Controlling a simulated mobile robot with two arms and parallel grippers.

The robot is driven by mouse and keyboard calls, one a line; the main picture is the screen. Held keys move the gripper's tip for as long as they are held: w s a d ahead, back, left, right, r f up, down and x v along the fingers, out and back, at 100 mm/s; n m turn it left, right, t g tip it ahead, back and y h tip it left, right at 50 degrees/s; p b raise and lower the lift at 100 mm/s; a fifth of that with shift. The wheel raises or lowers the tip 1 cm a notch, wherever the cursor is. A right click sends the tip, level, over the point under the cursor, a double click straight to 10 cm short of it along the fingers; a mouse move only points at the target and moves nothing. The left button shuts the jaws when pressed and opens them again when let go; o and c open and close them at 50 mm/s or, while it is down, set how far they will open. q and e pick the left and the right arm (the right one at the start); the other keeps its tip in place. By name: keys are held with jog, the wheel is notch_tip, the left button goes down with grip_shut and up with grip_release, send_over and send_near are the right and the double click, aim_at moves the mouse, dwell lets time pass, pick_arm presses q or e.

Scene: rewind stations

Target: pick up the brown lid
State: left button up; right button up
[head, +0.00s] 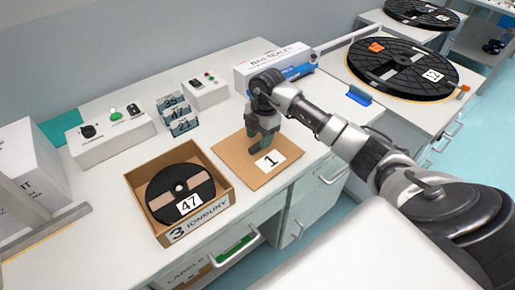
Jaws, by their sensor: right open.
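The brown lid (248,173) is a flat square panel with a white label reading 1, lying on the white counter right of the open box. My right gripper (261,148) is over the lid, pointing down, with its fingertips at or just above the lid's surface near the label. Its jaws are open; I cannot tell whether they touch the lid. The gripper hides part of the lid's middle and back edge. My left gripper is not in the head view.
An open brown box (220,190) marked 3 holds a black reel (171,202) labelled 47. Behind stand number cards (180,125), control boxes (110,135) and a white bag sealer (268,64). A large black reel (400,80) lies on the right counter. Drawers (322,178) run below the front edge.

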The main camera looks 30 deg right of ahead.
aim_at(258, 144)
jog(key=shift+a+f, duration=0.15)
jog(key=shift+f, duration=0.6)
jog(key=shift+a+f, duration=0.1)
jog(key=shift+f, duration=0.65)
jog(key=shift+c, duration=0.5)
grip_shut()
jog(key=shift+r, duration=0.1)
